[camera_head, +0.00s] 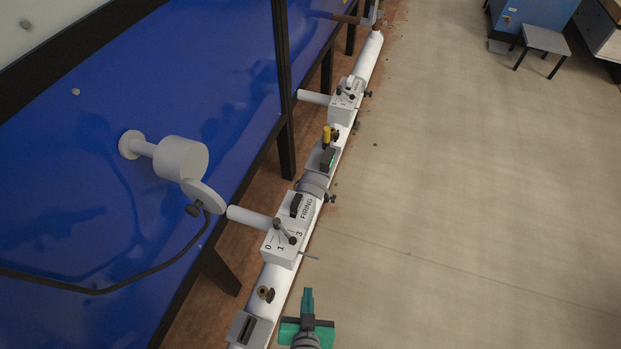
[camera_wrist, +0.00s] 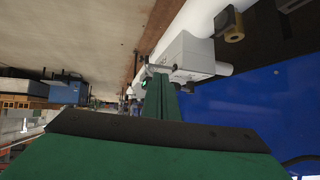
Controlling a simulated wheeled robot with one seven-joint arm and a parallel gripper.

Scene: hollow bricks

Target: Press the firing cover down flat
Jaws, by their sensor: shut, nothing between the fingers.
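The white box marked FIRING (camera_head: 285,236) sits on the long white pipe. A black piece (camera_head: 296,205), which looks like the firing cover, stands beside the lettering; I cannot tell its exact tilt. A grey lever (camera_head: 283,230) is on the same box near the marks 0, 1 and 3. My green gripper (camera_head: 307,292) is shut and empty. It is below and right of the box in the head view, apart from it. In the wrist view my shut fingers (camera_wrist: 160,98) point towards a white box (camera_wrist: 185,55) on the pipe. The cover cannot be made out there.
A blue panel (camera_head: 130,240) with dark posts runs along the left. A round white fitting with a dark cable (camera_head: 208,222) hangs from it. A brass knob (camera_head: 264,292) and more boxes (camera_head: 346,98) are along the pipe.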

